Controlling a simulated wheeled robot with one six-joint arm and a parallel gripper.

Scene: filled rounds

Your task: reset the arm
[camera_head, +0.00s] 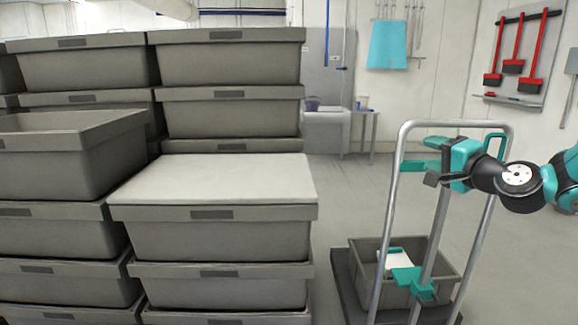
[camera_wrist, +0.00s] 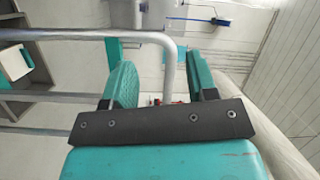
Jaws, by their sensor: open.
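My gripper (camera_head: 424,157) is at the right in the head view, on the end of my teal and black arm. It is level with the upper part of a grey metal cart handle (camera_head: 455,125). In the wrist view my gripper (camera_wrist: 163,88) has its two teal fingers wide apart, with nothing held between them. The handle's tube (camera_wrist: 165,55) shows close by, beyond the fingers and partly between them. I cannot tell whether they touch.
Stacked grey crates (camera_head: 210,238) fill the left; one front stack has a white top (camera_head: 215,180). A grey crate (camera_head: 365,250) with white and teal items sits on the cart's dark base (camera_head: 345,275). Floor (camera_head: 350,190) is clear behind the cart. Red tools (camera_head: 518,45) hang at the right.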

